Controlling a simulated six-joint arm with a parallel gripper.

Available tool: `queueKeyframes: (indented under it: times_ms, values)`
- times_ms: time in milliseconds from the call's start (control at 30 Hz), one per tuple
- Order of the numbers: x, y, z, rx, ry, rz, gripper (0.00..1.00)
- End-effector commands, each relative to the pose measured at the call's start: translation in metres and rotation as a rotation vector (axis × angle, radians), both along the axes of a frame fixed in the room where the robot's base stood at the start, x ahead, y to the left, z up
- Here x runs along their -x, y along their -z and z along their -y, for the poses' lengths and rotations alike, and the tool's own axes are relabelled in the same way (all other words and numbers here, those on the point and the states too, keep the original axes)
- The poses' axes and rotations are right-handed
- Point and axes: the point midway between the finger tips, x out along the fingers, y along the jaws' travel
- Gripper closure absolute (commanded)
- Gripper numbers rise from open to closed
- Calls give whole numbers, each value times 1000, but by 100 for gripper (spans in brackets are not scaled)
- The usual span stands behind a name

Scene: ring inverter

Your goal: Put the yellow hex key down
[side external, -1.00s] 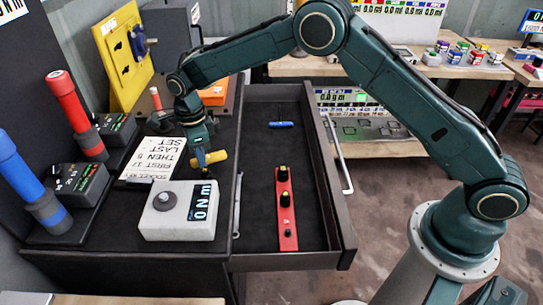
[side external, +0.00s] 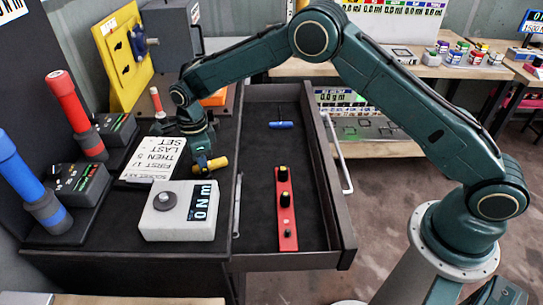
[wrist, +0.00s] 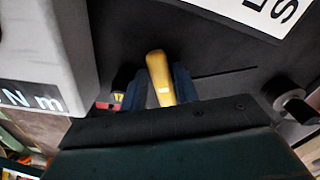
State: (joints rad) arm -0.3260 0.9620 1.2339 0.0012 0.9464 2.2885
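The yellow hex key (side external: 217,164) is between the fingers of my gripper (side external: 203,165), low over the dark bench top behind the grey torque box. In the wrist view the yellow handle (wrist: 158,80) lies between the two dark fingers of my gripper (wrist: 159,88), which close on its sides. Whether the key touches the bench top cannot be told. The key's metal part is hidden.
The grey box marked "0 N m" (side external: 160,222) stands close in front of my gripper. A white instruction card (side external: 150,160) lies left. An open drawer (side external: 262,150) on the right holds a blue-handled tool (side external: 281,125) and a red holder (side external: 286,215).

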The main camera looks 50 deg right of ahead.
Motion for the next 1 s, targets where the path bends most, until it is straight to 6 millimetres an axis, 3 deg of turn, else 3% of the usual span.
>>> queueKeyframes:
  times_ms: [367,1000]
  values:
    - [-1,-21,0,-1,0,3,70]
    - [-1,-113,0,0,0,2,70]
